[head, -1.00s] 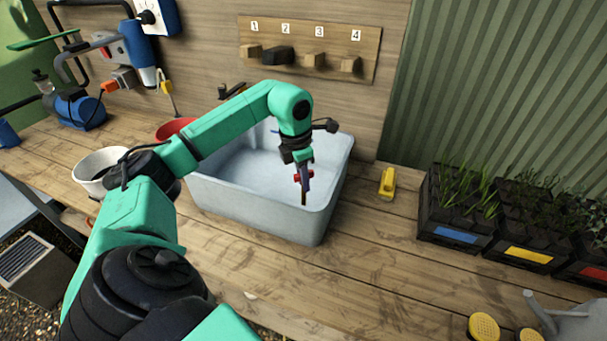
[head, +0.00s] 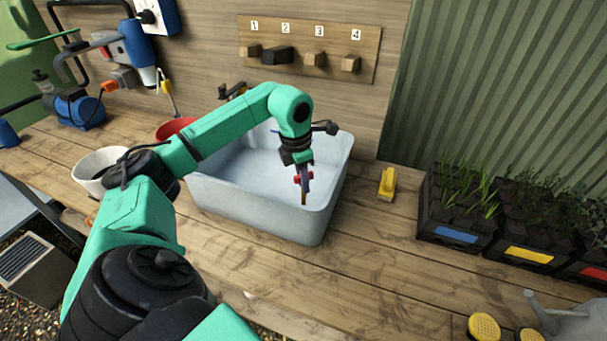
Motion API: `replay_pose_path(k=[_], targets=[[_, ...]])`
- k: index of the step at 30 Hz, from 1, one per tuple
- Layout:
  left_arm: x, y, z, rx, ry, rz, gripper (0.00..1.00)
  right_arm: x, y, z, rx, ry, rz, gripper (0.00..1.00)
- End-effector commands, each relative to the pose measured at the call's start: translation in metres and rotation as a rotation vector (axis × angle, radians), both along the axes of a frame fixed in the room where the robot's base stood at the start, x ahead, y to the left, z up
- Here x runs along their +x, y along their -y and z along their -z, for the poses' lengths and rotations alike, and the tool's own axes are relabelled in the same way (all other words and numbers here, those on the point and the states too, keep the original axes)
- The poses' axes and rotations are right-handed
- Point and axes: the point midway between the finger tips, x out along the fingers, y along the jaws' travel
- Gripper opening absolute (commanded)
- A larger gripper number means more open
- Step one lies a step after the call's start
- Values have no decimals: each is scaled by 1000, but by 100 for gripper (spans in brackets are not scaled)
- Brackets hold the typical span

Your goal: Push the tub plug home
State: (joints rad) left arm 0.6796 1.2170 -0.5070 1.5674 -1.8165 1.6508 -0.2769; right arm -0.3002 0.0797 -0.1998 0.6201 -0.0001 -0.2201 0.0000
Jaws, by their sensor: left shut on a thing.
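The pale grey tub (head: 255,214) stands on the wooden bench. My left arm reaches over it from the left, and my left gripper (head: 304,196) points down inside the tub near its right wall. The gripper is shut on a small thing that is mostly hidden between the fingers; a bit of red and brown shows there. I cannot make out whether this is the tub plug, and I see no plug hole, as the arm and tub wall hide part of the tub floor. My right gripper is not in view.
A yellow object (head: 387,184) lies on the bench right of the tub. Black plant crates (head: 455,236) stand further right. A white bucket (head: 95,172) and a red bowl (head: 174,127) are at the left.

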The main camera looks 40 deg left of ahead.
Motion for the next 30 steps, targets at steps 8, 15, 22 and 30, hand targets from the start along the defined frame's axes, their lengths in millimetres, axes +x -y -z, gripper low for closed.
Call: replay_pose_path(k=[8,15,22,30], targets=[[0,0,-1,0,1,0,0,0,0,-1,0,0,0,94],[0,0,-1,0,1,0,32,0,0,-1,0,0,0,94],[0,0,0,0,1,0,52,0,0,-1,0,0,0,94],[0,-1,-13,0,4,0,52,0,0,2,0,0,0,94]])
